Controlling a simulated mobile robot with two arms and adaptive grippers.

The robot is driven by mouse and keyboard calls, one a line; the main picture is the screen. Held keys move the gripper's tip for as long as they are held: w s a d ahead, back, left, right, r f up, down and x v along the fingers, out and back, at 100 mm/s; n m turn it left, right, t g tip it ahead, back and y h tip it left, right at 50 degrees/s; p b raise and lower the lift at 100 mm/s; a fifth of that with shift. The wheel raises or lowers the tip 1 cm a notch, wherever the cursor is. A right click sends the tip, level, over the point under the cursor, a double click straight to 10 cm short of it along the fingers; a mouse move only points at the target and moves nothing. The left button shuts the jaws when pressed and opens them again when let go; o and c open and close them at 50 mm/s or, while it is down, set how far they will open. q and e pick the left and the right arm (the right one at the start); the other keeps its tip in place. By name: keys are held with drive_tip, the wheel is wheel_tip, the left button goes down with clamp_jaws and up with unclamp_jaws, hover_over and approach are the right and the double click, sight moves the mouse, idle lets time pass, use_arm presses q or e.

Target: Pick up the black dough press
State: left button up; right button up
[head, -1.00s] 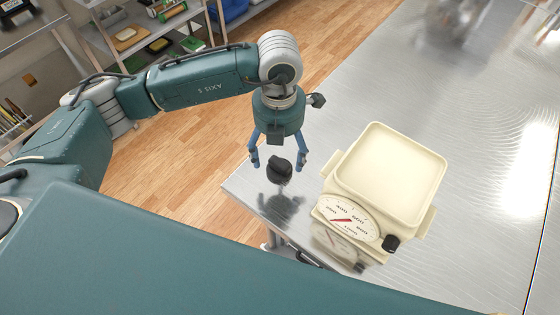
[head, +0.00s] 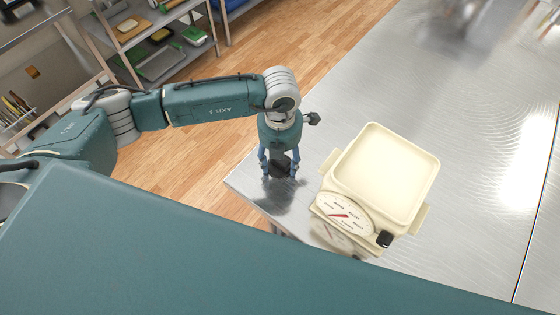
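The black dough press (head: 281,165) stands on the metal table near its left corner in the head view. My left gripper (head: 279,172) points down over it, with one blue finger on each side. The fingers are drawn in close and appear to touch its sides. The press looks upright and still on the table; its lower part blends with its dark reflection. My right gripper is not in view.
A cream kitchen scale (head: 386,178) with a dial and black knob stands just right of the press. The metal table (head: 450,130) is mostly clear beyond it. A shelf with boards and trays (head: 160,40) stands at the back left over the wooden floor.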

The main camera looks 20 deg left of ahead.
use_arm(q)
drive_tip(key=c, duration=0.4)
drive_tip(key=shift+w+r, duration=0.1)
drive_tip(key=shift+r, duration=0.2)
wheel_tip(320, 180, up, 20)
drive_tip(key=b, duration=0.6)
drive_tip(key=shift+f, duration=0.25)
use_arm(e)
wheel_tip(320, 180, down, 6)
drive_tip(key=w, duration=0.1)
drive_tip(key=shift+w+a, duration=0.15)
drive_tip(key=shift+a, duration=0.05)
use_arm(q)
drive_tip(key=o, duration=0.5)
drive_tip(key=shift+c, duration=0.2)
drive_tip(key=c, duration=0.6)
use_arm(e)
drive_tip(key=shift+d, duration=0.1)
